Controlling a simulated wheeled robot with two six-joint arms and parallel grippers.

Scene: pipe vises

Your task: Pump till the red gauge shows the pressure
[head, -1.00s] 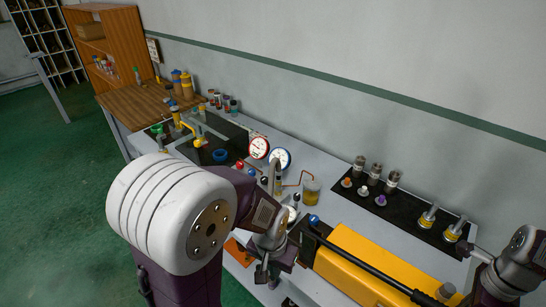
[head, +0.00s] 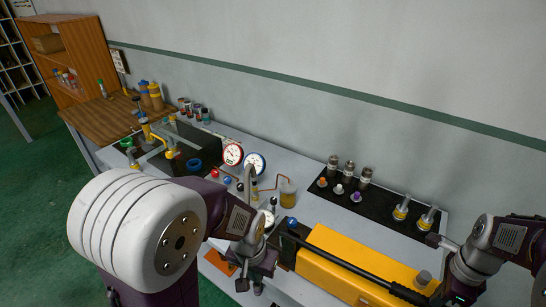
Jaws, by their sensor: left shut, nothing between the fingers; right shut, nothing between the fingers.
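The red-rimmed gauge (head: 232,154) stands upright at the back of the bench, left of the blue-rimmed gauge (head: 255,163). Its needle is too small to read. The yellow pump (head: 345,262) lies at the front right of the bench, with a long black lever (head: 350,266) along its top. My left gripper (head: 250,284) is shut and empty at the bench's front edge, left of the pump. My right gripper (head: 436,240) is shut and empty near the pump's right end, below the black mat with fittings; its fingertips show only in part.
A glass jar of yellow liquid (head: 288,194) stands behind the pump. Several fittings stand on a black mat (head: 385,206) at the back right. Small red (head: 215,174) and blue knobs sit before the gauges. A wooden shelf (head: 75,60) is at the far left.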

